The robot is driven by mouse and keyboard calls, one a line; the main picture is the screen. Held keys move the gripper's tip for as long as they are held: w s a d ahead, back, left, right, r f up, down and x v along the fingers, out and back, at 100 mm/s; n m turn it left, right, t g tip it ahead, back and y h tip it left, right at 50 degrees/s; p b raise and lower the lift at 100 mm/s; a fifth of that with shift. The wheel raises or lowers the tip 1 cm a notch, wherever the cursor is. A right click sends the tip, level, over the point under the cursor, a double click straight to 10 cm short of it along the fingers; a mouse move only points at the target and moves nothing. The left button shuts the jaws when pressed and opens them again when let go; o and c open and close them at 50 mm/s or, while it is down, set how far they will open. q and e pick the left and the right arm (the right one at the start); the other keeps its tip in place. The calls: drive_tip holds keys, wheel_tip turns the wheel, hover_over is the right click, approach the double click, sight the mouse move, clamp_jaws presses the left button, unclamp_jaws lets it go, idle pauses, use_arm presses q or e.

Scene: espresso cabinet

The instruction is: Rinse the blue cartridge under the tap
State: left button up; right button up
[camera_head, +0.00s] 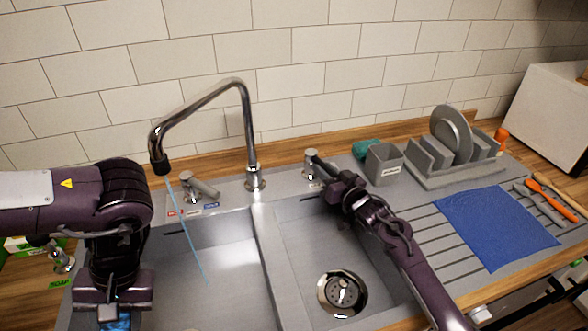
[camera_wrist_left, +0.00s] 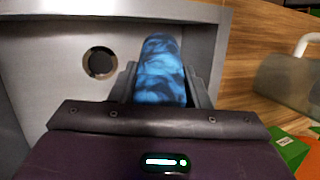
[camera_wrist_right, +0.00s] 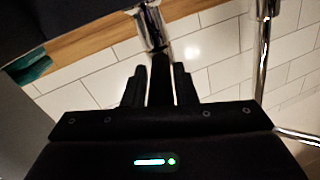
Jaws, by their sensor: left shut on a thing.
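The blue cartridge (camera_wrist_left: 162,70) is mottled blue and sits between the fingers of my left gripper (camera_wrist_left: 162,92), which is shut on it. In the head view only a bit of the cartridge (camera_head: 118,322) shows below my left gripper, at the left basin's left side. The chrome tap (camera_head: 240,100) arches over the left basin (camera_head: 225,265). A thin blue stream (camera_head: 187,230) runs from its spout, to the right of the cartridge and apart from it. My right gripper (camera_wrist_right: 160,80) is open, with its fingers on both sides of a dark lever (camera_wrist_right: 160,72) behind the right basin.
The right basin (camera_head: 300,240) is empty, with a round drain (camera_head: 342,293). A lever with red and blue labels (camera_head: 203,188) stands behind the left basin. A grey cup (camera_head: 383,165), a dish rack (camera_head: 470,172) and a blue cloth (camera_head: 497,226) lie right. Green packs (camera_wrist_left: 287,146) stand left.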

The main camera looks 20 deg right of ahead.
drive_tip(key=o, duration=0.3)
use_arm(q)
drive_tip(key=shift+f, duration=0.1)
use_arm(e)
drive_tip(key=shift+s, duration=0.3)
use_arm(q)
wheel_tip(320, 180, down, 2)
drive_tip(key=shift+f+b, duration=0.1)
drive_tip(key=shift+b, duration=1.05)
use_arm(e)
drive_tip(key=s+d, duration=0.2)
drive_tip(key=s, duration=0.9)
drive_tip(key=shift+d, duration=0.2)
